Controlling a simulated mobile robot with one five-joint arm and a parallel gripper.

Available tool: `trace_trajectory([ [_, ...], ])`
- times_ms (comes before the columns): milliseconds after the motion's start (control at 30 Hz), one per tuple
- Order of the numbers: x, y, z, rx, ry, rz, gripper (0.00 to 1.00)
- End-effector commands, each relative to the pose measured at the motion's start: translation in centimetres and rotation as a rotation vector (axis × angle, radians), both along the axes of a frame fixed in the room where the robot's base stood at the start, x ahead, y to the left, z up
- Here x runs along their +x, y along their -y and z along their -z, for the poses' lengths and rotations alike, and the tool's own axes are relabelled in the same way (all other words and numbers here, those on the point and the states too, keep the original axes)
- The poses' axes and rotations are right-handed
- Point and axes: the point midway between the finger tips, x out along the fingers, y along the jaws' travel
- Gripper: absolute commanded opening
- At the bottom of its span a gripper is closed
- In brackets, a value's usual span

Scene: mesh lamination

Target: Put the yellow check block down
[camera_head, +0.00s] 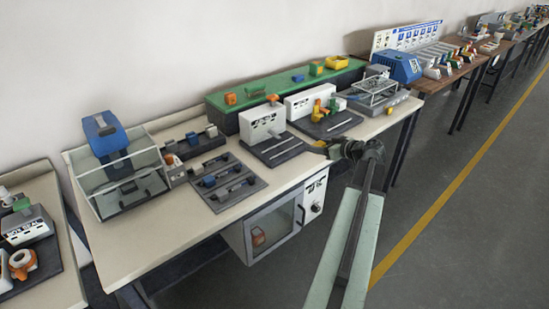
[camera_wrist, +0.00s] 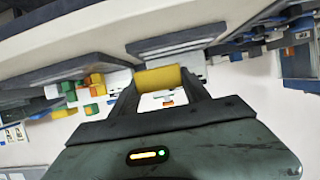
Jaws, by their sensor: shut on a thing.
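My gripper (camera_head: 328,148) reaches out over the front edge of the long pale bench (camera_head: 150,240), to the right of its middle in the head view. In the wrist view my gripper (camera_wrist: 158,84) is shut on the yellow check block (camera_wrist: 160,77), which spans the gap between the two fingers. In the head view only a small yellow part of the block (camera_head: 319,144) shows at the gripper's tip. The block appears held clear of the bench; its exact height cannot be told.
Two dark slotted plates (camera_head: 277,150) lie before white boxes (camera_head: 262,123). A grey tray with several dark handles (camera_head: 222,182) lies left. A clear-walled bin (camera_head: 130,180) with a blue device stands far left. A green shelf (camera_head: 270,87) runs behind. Bare bench shows along the front.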

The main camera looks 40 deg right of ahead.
Motion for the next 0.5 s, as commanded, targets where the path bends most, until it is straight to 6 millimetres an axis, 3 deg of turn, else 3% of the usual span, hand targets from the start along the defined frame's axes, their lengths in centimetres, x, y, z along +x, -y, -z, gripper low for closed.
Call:
trace_trajectory([
  [33,0.0,0.0,1.0,0.000,0.000,0.000,0.12],
  [333,0.2,0.0,0.5,0.000,0.000,0.000,0.12],
  [500,3.9,-0.7,1.0,0.000,0.000,-0.004,0.12],
])
